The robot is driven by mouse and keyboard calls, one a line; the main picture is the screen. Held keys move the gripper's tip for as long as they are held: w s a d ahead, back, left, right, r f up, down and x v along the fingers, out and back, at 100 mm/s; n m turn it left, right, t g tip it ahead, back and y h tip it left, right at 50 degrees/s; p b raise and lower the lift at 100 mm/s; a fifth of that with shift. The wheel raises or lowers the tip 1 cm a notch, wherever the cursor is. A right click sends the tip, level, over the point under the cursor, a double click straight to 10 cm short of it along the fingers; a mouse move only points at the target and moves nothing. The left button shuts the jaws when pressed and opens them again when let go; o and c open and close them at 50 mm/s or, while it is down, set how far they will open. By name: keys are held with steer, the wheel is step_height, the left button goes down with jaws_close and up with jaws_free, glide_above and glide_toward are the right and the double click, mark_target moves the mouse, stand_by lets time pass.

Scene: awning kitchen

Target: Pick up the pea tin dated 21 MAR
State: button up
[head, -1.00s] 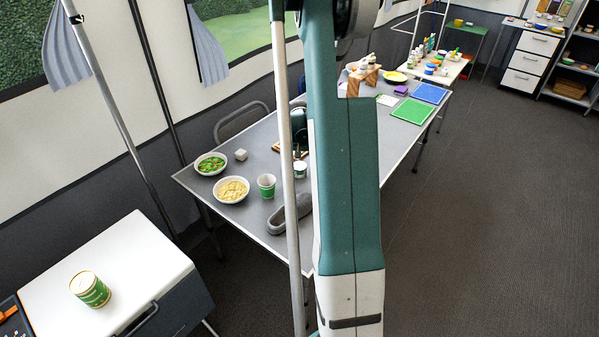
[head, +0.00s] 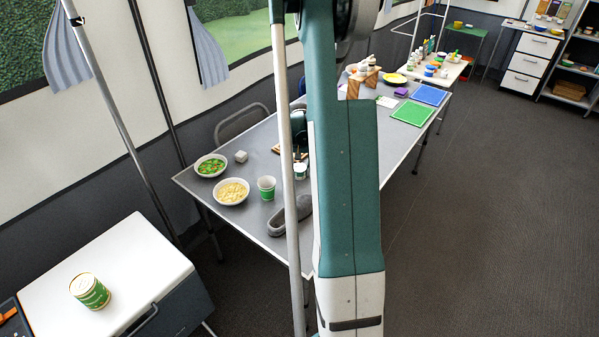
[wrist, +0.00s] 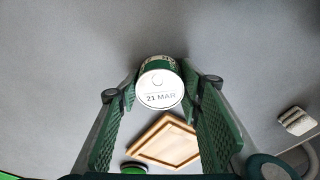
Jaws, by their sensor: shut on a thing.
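The pea tin (wrist: 161,92) shows in the wrist view with its white lid toward the camera, printed 21 MAR, and a green and white side. My gripper (wrist: 162,84) has its two green padded fingers on either side of this tin and is shut on it. I cannot tell whether the tin touches the table. In the head view my arm and a pole hide most of the gripper. A small green and white tin (head: 300,172) shows there beside the arm, over the grey table. Its date cannot be read.
A wooden frame or board (wrist: 168,141) lies near the tin. A green tin (head: 90,292) stands on the white cabinet.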

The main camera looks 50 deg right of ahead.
mark_target(300, 167)
steer(key=shift+r, duration=0.15)
step_height(300, 167, up, 10)
steer(key=shift+f+p, duration=0.15)
steer(key=shift+p, duration=1.1)
